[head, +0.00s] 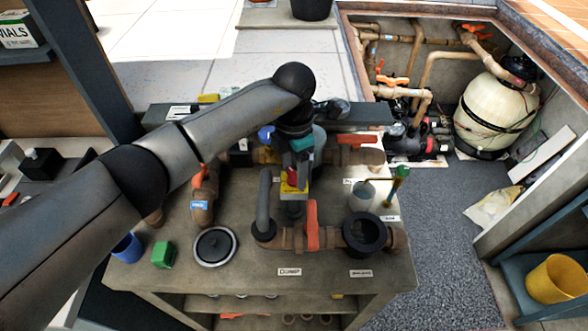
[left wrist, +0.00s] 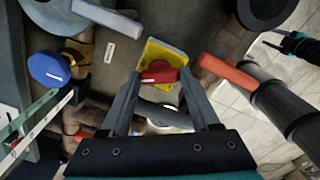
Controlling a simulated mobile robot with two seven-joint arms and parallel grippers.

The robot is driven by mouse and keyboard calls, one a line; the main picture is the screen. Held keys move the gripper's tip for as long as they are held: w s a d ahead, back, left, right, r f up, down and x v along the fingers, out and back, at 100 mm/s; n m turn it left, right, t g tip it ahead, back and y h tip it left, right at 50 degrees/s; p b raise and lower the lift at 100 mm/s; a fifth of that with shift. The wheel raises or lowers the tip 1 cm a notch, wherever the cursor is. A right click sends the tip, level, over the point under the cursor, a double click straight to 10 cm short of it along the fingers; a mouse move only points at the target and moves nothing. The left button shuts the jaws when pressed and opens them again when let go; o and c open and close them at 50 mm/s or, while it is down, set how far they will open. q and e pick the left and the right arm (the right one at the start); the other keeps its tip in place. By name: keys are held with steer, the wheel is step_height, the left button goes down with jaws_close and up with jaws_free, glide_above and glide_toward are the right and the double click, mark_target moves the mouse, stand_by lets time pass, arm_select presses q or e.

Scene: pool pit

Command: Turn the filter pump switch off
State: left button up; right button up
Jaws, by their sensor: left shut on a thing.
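The filter pump switch has a red knob on a yellow plate (head: 291,190) on the cluttered bench, and its red knob (left wrist: 160,75) shows clearly in the left wrist view. My left gripper (left wrist: 160,88) points down at it, with one finger on each side of the knob, and is shut on the red knob. In the head view my left gripper (head: 296,172) partly covers the switch, so the knob's exact angle is hard to tell there. My right gripper is not in view.
A pipe with a red valve handle (head: 312,226) stands just in front of the switch. A black-rimmed strainer pot (head: 364,233) is right of it. A blue knob (left wrist: 49,69) lies left in the wrist view. A cream filter tank (head: 496,113) stands in the pit.

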mark_target(294, 174)
arm_select(q)
steer(key=n, duration=0.6)
steer(key=shift+n+b, duration=0.3)
steer(key=n, duration=0.5)
steer(key=shift+n, duration=0.3)
steer(key=o, duration=1.4)
steer(key=shift+c, duration=0.2)
step_height(294, 174, up, 15)
steer(key=b, duration=0.1)
steer(key=shift+r+b, duration=0.15)
steer(key=shift+b, duration=0.2)
